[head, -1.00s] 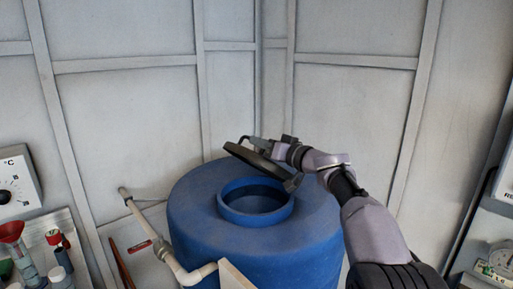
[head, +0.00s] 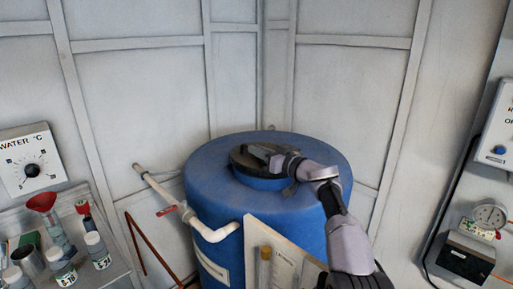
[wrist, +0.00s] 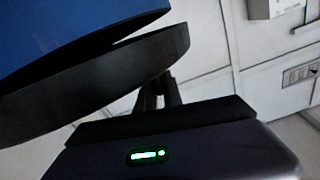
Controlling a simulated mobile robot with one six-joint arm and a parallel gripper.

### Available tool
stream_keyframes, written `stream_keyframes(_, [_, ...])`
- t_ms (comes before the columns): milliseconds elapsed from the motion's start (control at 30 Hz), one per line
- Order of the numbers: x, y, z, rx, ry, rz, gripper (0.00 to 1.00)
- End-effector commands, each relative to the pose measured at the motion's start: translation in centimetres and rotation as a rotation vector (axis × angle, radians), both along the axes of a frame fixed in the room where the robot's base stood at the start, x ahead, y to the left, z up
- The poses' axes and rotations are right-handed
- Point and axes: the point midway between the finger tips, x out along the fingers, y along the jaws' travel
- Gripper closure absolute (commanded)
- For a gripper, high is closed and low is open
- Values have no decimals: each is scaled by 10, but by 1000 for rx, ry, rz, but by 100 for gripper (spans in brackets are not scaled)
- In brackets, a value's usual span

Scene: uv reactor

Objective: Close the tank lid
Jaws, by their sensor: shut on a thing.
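The blue tank (head: 215,185) stands in the corner, with its raised round neck (head: 262,182) on top. The dark round tank lid (head: 243,156) lies over the neck and covers the opening in the head view. My gripper (head: 277,162) reaches in from the right and is shut on the lid at its upper side; the exact grip is hard to make out. In the wrist view the lid's black edge (wrist: 110,80) runs across the picture, with blue tank surface (wrist: 60,30) beyond it. I cannot tell whether the lid sits fully flush.
A white pipe (head: 215,235) with a red-handled valve (head: 167,211) runs along the tank's left. A pale board (head: 283,265) stands in front. Bottles (head: 97,250) crowd a left shelf; a gauge (head: 490,215) and boxes stand at right.

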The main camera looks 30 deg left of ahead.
Motion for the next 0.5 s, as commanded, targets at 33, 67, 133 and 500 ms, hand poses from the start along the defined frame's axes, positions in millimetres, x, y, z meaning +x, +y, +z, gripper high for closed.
stream_keyframes(33, [0, 0, -1, 1, 0, 0, 100])
stream_keyframes(67, [1, 0, -1, 1, 0, 0, 100])
stream_keyframes(133, [1, 0, -2, 2, 2, 0, 100])
stream_keyframes(500, [1, 0, -2, 0, 1, -1, 81])
